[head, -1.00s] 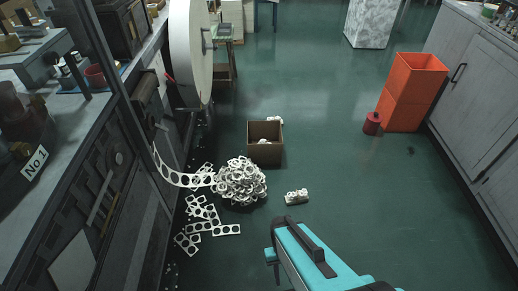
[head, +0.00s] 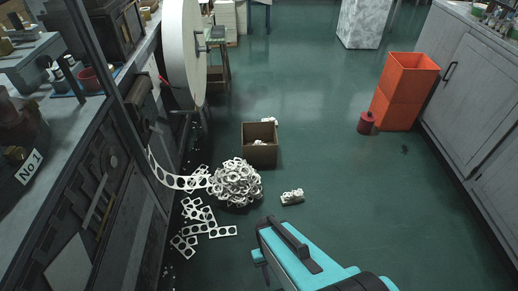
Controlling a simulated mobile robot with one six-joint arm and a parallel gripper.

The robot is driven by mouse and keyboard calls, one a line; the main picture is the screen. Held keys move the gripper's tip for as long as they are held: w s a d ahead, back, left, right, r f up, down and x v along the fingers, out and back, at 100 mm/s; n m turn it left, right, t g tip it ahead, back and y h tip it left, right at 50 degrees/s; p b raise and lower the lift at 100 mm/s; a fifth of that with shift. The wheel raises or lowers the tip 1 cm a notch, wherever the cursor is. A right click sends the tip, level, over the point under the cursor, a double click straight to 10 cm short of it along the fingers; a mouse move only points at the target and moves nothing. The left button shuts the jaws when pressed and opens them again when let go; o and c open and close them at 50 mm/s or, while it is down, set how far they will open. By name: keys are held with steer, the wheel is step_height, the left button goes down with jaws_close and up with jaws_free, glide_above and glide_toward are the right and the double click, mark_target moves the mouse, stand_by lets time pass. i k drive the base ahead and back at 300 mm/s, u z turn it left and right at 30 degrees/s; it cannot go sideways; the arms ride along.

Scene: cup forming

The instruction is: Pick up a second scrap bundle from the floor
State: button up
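A small pale scrap bundle (head: 292,196) lies alone on the green floor, right of the big scrap pile. Another small pale bundle (head: 270,121) lies behind the brown open box (head: 259,158), partly hidden by it. Pale scrap (head: 259,142) shows inside the box. A large heap of tangled ring scrap (head: 236,183) lies in front of the box. My teal arm enters at the bottom, nearer the camera than the lone bundle. My gripper's fingers do not show.
Loose punched strips (head: 200,215) lie left of the heap, and a curved strip (head: 175,180) runs to the machine (head: 125,170) on the left. Orange crates (head: 397,105) and a red can (head: 366,122) stand at right, near grey cabinets (head: 475,105). The floor between is clear.

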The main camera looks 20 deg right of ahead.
mark_target(290, 199)
steer(key=z, duration=0.05)
steer(key=i, duration=0.95)
steer(key=u, duration=0.05)
